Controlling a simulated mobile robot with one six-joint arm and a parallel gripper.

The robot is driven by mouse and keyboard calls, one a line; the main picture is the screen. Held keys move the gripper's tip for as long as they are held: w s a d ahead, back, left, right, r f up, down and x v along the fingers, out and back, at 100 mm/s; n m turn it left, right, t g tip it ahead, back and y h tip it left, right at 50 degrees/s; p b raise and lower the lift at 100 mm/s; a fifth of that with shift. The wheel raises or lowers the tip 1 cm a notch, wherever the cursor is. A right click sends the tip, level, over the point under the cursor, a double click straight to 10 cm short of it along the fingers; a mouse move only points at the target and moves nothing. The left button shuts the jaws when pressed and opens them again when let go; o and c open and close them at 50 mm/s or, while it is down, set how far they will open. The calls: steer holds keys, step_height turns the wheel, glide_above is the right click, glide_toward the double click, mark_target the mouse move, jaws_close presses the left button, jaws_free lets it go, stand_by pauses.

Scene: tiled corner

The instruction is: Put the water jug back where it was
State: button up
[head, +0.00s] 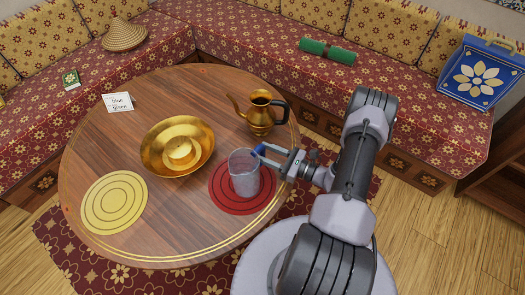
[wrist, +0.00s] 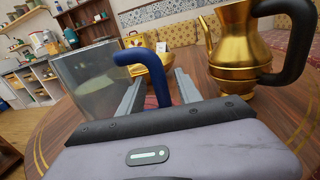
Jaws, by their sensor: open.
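A clear jug (head: 243,180) with a blue handle (head: 267,149) stands upright on the round red mat (head: 226,203) near the table's right side. In the wrist view the jug (wrist: 88,80) is at the left, with its blue handle (wrist: 157,75) rising between my fingers. My gripper (head: 278,162) is open at the handle side of the jug. In the wrist view the gripper (wrist: 158,92) has a finger on each side of the handle; I cannot tell whether either touches it. A brass pot (head: 261,117) with a black handle stands behind the jug.
A gold basin (head: 158,158) holding a smaller round piece sits mid-table. A round yellow mat (head: 113,203) lies bare at the front left. Cushioned benches (head: 235,50) run behind.

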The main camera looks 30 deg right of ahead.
steer(key=p+v, duration=0.2)
steer(key=v, duration=0.9)
steer(key=w+a+r+n+g+y, duration=0.1)
steer(key=w+a+r+n+g, duration=0.1)
steer(key=a+r+n+g, duration=0.55)
steer(key=w+a+r+n+g+y, duration=0.1)
steer(key=w+a+r+n+g, duration=0.3)
steer(key=r, duration=0.7)
steer(key=s+a+r+n+h, duration=0.4)
steer(key=s+a+r+n, duration=0.2)
steer(key=r, duration=0.3)
steer(key=s+a+r+n+t+h, duration=0.1)
steer(key=s+a+r+n+h, duration=0.4)
steer(key=a+r+n, duration=0.3)
steer(key=shift+s+a+r, duration=0.2)
steer(key=shift+s+r, duration=0.5)
steer(key=shift+s, duration=0.1)
